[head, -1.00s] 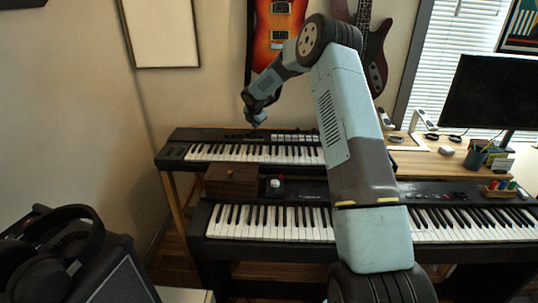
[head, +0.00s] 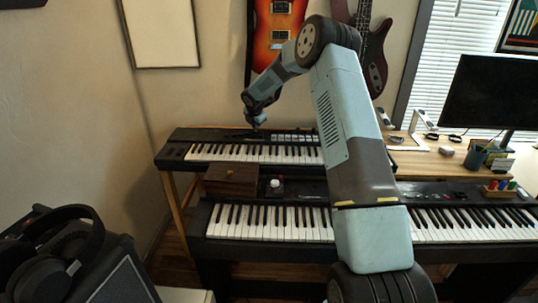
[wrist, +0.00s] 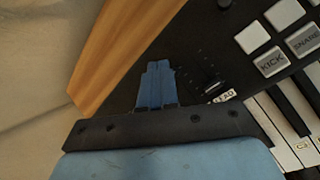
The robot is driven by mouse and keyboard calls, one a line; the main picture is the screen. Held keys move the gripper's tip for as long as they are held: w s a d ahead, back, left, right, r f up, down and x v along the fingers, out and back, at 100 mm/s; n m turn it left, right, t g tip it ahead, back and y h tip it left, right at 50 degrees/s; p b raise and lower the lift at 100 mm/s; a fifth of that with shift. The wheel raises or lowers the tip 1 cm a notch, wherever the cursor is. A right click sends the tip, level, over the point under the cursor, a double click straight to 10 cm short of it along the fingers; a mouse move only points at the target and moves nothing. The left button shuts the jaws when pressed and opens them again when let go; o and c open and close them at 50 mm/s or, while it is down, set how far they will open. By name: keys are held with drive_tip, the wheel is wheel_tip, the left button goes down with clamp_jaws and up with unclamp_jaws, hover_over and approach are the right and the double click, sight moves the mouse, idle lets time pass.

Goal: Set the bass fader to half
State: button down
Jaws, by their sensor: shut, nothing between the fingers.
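The upper keyboard (head: 250,153) stands on a wooden stand by the wall. Its dark control panel lies behind the keys. My gripper (head: 257,123) is over the back of that panel, left of the pale pads. In the wrist view my gripper (wrist: 157,70) is shut, with its blue fingers together and empty. Right of the fingers is a dark fader cap (wrist: 212,84) beside a partly hidden label that seems to read "LEAD". No bass label is legible, and my gripper covers part of the panel. I cannot tell whether the fingertips touch the panel.
Pads marked KICK (wrist: 270,62) and SNARE (wrist: 305,39) lie right of the fader. A wooden strip (wrist: 125,50) runs close on the left of my fingers. A larger keyboard (head: 270,222) stands in front, with a wooden box (head: 232,180) on it.

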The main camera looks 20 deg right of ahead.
drive_tip(key=shift+s+a+f, duration=0.1)
drive_tip(key=shift+s+a, duration=0.1)
drive_tip(key=shift+s, duration=0.35)
drive_tip(key=shift+s+a, duration=0.15)
drive_tip(key=shift+s, duration=0.35)
idle(1.4)
drive_tip(key=shift+r, duration=0.2)
drive_tip(key=shift+r, duration=0.45)
wheel_tip(320, 180, up, 7)
idle(1.0)
drive_tip(key=s+a+r, duration=0.1)
drive_tip(key=s+a, duration=0.2)
drive_tip(key=s, duration=0.6)
drive_tip(key=s+a+r, duration=0.1)
drive_tip(key=s+a, duration=0.2)
drive_tip(key=s, duration=0.7)
drive_tip(key=s+a+r, duration=0.2)
drive_tip(key=s+a, duration=0.1)
drive_tip(key=s, duration=0.6)
drive_tip(key=shift+s, duration=0.25)
